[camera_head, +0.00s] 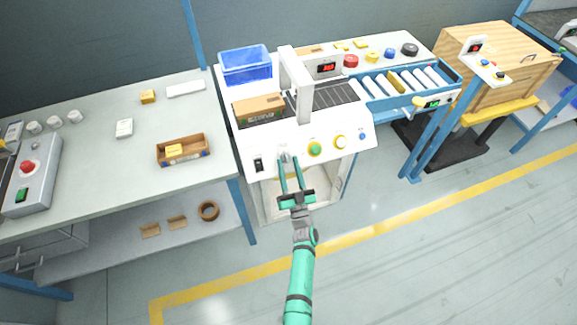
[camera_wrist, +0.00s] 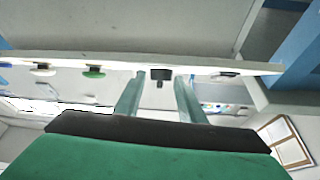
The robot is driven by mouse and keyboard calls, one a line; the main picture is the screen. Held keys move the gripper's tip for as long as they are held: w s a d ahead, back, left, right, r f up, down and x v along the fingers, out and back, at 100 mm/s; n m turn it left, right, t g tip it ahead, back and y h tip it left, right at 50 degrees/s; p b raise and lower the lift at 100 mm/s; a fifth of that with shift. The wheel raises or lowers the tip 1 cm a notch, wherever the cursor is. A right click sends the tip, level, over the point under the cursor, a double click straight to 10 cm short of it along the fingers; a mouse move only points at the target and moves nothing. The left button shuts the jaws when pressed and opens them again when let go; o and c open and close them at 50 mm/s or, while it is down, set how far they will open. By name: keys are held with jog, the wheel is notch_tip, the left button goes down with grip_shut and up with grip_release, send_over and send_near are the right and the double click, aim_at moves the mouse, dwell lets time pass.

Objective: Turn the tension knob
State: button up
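A small dark grey knob (camera_wrist: 160,76) projects from the white machine's front panel (camera_wrist: 60,57). In the head view the knob (camera_head: 283,157) sits between a black switch (camera_head: 258,164) and a green button (camera_head: 315,149), partly covered by my fingertips. I cannot read any label naming it the tension knob. My gripper (camera_head: 290,160) is open at the panel, also in the wrist view (camera_wrist: 158,82). Its two fingers stand on either side of the knob, with a visible gap on each side. I cannot tell how far the tips overlap it in depth.
A yellow-ringed button (camera_head: 340,142) and a small blue button (camera_head: 362,136) sit further right on the panel. A cardboard box (camera_head: 258,109) and blue bin (camera_head: 245,65) are above. A workbench (camera_head: 105,160) stands left, a roller conveyor (camera_head: 405,84) right. Floor in front is clear.

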jog(key=shift+c, duration=0.2)
jog(key=c, duration=0.7)
jog(key=shift+w+d+n+y, duration=0.1)
jog(key=shift+n+y, duration=0.3)
jog(key=shift+y, duration=0.2)
jog(key=n+g+y, duration=0.1)
jog(key=n+y, duration=0.1)
jog(key=n+g+y, duration=0.1)
jog(key=n+y, duration=0.1)
jog(key=d+n+g+y, duration=0.1)
jog(key=n+y, duration=0.1)
jog(key=n, duration=0.1)
jog(key=shift+w+r+g+y, duration=0.15)
jog(key=shift+w+g+y, duration=0.1)
jog(key=shift+g+y, duration=0.05)
jog(key=shift+w+d+r+n+g+y, duration=0.15)
jog(key=shift+n+g+y, duration=0.85)
jog(key=shift+n+g, duration=0.7)
jog(key=shift+w+d+n+g+y, duration=0.15)
jog(key=shift+n+g+y, duration=0.85)
jog(key=shift+n+g, duration=0.65)
jog(key=shift+n, duration=0.35)
jog(key=o, duration=0.7)
jog(key=shift+o, duration=0.2)
